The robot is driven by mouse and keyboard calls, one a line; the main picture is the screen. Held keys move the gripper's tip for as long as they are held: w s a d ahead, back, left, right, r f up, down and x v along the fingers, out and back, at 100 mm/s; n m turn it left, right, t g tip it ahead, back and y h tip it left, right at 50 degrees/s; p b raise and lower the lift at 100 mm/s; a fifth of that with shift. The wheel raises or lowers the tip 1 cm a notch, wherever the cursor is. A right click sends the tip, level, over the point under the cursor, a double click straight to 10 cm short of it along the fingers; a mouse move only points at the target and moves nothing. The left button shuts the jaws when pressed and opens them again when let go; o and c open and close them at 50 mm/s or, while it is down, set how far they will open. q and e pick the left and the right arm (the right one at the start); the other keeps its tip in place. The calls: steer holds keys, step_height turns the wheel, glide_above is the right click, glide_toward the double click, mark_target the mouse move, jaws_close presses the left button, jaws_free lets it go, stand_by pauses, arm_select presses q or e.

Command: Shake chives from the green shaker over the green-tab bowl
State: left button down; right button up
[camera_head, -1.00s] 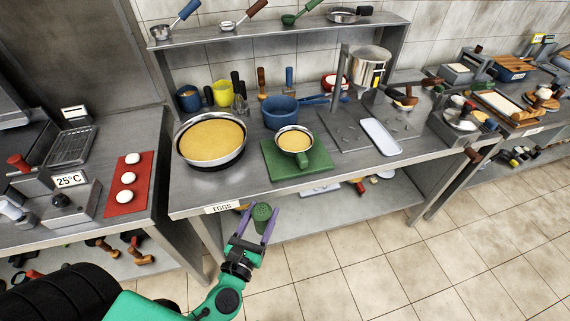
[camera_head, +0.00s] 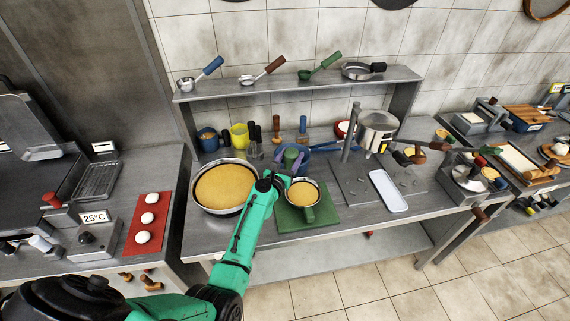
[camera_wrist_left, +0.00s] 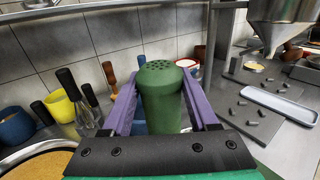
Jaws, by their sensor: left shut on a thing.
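My left gripper (camera_head: 290,160) is shut on the green shaker (camera_wrist_left: 160,95), whose perforated top faces up in the left wrist view. In the head view the shaker (camera_head: 291,157) is upright in front of the blue bowl, behind the small bowl. The small metal bowl (camera_head: 304,203) with yellow contents stands on a green board with a green tab (camera_head: 298,220), just right of my left forearm. The shaker is apart from this bowl, higher and further back in the picture. My right gripper is not in view.
A large pan (camera_head: 203,207) of yellow mixture is left of my arm. A blue bowl (camera_head: 322,158) is partly hidden behind the gripper. A white tray (camera_head: 388,191) lies to the right, with a metal hopper (camera_head: 377,130) behind it. A shelf (camera_head: 300,87) with ladles runs above.

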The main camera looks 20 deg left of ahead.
mark_target(289, 169)
arm_select(q)
steer(key=shift+s+r, duration=0.1)
steer(key=shift+s, duration=0.05)
steer(key=f+m+b, duration=0.1)
steer(key=m+b, duration=0.2)
steer(key=b, duration=0.2)
steer(key=f+m+t+h+b, duration=0.1)
steer(key=m+b, duration=0.2)
steer(key=b, duration=0.1)
steer(key=f+m+t+b, duration=0.1)
steer(key=m+b, duration=0.2)
steer(key=b, duration=0.2)
steer(key=shift+d+f+m+h+b, duration=0.2)
steer(key=shift+f+m+h+b, duration=0.1)
steer(key=shift+f, duration=0.05)
steer(key=d+f+m+h+b, duration=0.1)
steer(key=m+h+b, duration=0.1)
steer(key=m+b, duration=0.3)
steer(key=d+f+m+h+b, duration=0.1)
steer(key=m+h+b, duration=0.1)
steer(key=m+b, duration=0.3)
steer(key=s+d+f+m+g+h+b, duration=0.1)
steer(key=m+h+b, duration=0.1)
steer(key=m+b, duration=0.3)
steer(key=shift+m+b, duration=0.4)
steer(key=shift+m, duration=1)
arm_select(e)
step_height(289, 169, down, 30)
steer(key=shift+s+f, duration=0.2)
